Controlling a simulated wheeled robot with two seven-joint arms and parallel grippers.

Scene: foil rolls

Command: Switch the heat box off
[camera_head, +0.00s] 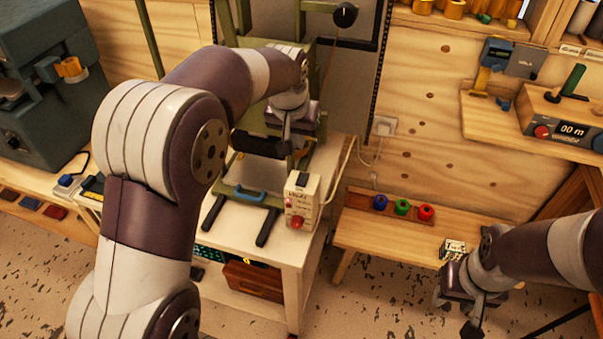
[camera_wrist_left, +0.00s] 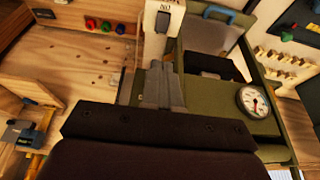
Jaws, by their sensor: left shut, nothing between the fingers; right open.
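The heat box is a small cream box (camera_head: 302,205) at the right front corner of the white table. It has a black rocker switch (camera_head: 302,180) on top and red parts on its front. It also shows at the top of the left wrist view (camera_wrist_left: 155,45), with its black switch (camera_wrist_left: 163,22). I cannot read the switch position. My left gripper (camera_head: 285,145) is shut and empty, above and behind the box. In the left wrist view its closed fingertips (camera_wrist_left: 155,66) point towards the box, apart from the switch. My right gripper (camera_head: 458,312) is open and empty at the lower right.
A green press with a gauge (camera_wrist_left: 253,102) stands behind the heat box. A blue handle (camera_head: 250,193) lies in front of it. A low wooden bench (camera_head: 385,238) to the right carries blue, green and red spools and a small printed block (camera_head: 453,248). A cable runs to a wall socket (camera_head: 384,126).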

